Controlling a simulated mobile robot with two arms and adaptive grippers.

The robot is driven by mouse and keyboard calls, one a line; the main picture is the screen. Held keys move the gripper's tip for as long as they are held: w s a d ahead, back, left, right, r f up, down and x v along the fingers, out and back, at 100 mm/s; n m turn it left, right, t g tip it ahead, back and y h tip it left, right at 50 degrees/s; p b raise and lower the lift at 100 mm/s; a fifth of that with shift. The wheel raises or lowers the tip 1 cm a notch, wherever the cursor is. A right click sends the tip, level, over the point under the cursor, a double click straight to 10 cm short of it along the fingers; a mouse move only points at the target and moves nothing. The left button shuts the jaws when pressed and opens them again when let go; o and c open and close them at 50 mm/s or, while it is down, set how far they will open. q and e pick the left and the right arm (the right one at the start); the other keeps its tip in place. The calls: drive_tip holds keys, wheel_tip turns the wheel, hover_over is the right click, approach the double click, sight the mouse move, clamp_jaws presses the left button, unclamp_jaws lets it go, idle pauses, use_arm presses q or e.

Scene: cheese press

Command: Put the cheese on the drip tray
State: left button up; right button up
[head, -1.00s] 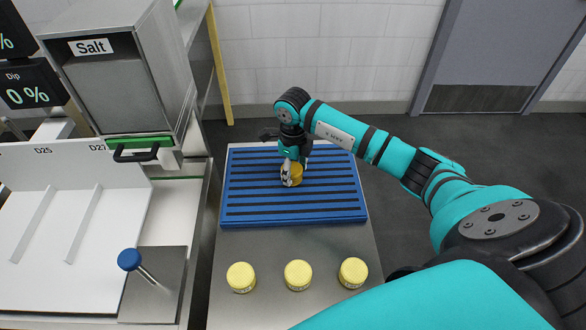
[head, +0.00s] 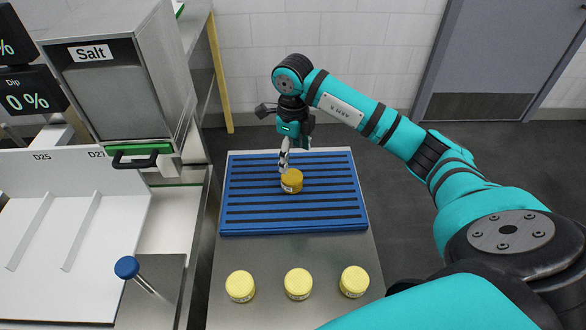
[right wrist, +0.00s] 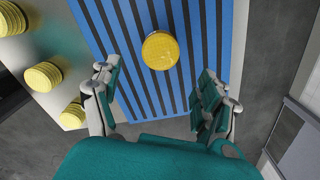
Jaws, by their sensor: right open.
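A dark yellow round cheese (head: 291,181) sits on the blue slatted drip tray (head: 245,208), near its middle. It also shows in the right wrist view (right wrist: 160,50), on the slats ahead of the fingers. My right gripper (head: 291,160) is just above and behind the cheese in the head view. In the right wrist view its fingers (right wrist: 160,90) are spread wide with nothing between them, apart from the cheese. My left gripper is not in view.
Three paler yellow cheeses (head: 240,286) (head: 298,284) (head: 354,281) stand in a row on the steel table (head: 270,260) in front of the tray. A salt dispenser (head: 125,85) and a white sloped bench (head: 60,220) are at left. A blue-knobbed lever (head: 127,267) stands at front left.

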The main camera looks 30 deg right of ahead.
drive_tip(key=shift+r, duration=1.55)
